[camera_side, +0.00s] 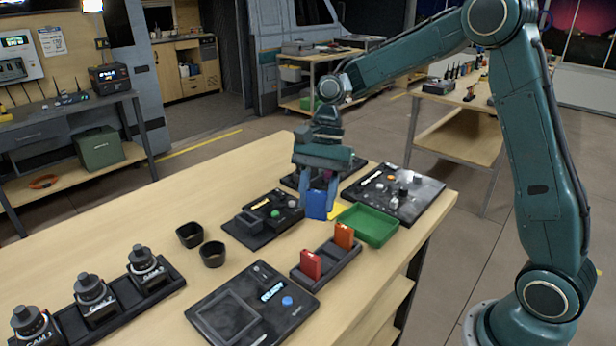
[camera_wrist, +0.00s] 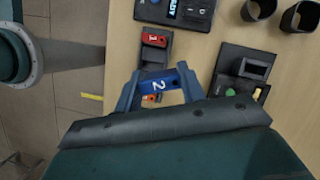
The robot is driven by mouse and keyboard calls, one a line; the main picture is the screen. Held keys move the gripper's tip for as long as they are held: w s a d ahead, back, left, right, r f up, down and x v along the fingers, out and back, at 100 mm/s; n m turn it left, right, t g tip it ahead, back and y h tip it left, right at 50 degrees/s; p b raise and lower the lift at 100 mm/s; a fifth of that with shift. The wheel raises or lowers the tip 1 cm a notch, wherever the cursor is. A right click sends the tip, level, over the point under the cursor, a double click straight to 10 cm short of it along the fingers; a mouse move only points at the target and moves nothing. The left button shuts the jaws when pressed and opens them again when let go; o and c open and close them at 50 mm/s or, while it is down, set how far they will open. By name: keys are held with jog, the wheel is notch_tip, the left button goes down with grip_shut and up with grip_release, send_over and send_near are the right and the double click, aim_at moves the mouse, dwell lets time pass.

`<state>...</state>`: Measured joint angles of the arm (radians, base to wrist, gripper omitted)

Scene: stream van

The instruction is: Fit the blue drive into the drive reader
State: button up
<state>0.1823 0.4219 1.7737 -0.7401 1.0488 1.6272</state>
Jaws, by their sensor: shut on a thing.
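My gripper (camera_wrist: 158,88) is shut on the blue drive (camera_wrist: 158,84), marked 2. In the side view the blue drive (camera_side: 317,205) hangs upright below the fingers, above the table. A black rack (camera_side: 335,266) stands nearer the side camera, with a red drive (camera_side: 310,265) and an orange drive (camera_side: 344,236) upright and an empty gap between them. A black unit (camera_side: 248,228) with a raised block and a green button lies left of my gripper; it looks like the drive reader, but I cannot tell for sure. The blue drive is apart from it.
A panel (camera_side: 225,318) with a lit display and blue knob lies at the front. Two black cups (camera_side: 190,235) stand left. A green tray (camera_side: 372,222) and a black board with knobs (camera_side: 425,198) lie right. Camera units (camera_side: 92,292) stand front left. Bare table lies far left.

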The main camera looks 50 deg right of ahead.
jog(key=s+m, duration=0.1)
jog(key=s+m+t, duration=0.1)
jog(key=m, duration=0.1)
jog(key=s+m, duration=0.1)
jog(key=shift+f+t, duration=0.3)
jog(key=shift+f, duration=0.1)
jog(key=shift+f, duration=4.7)
jog(key=shift+f, duration=0.2)
jog(key=o, duration=1)
jog(key=shift+c, duration=0.2)
jog(key=shift+r, duration=0.1)
jog(key=v, duration=1.3)
jog(key=shift+d+r, duration=0.25)
jog(key=shift+d, duration=0.05)
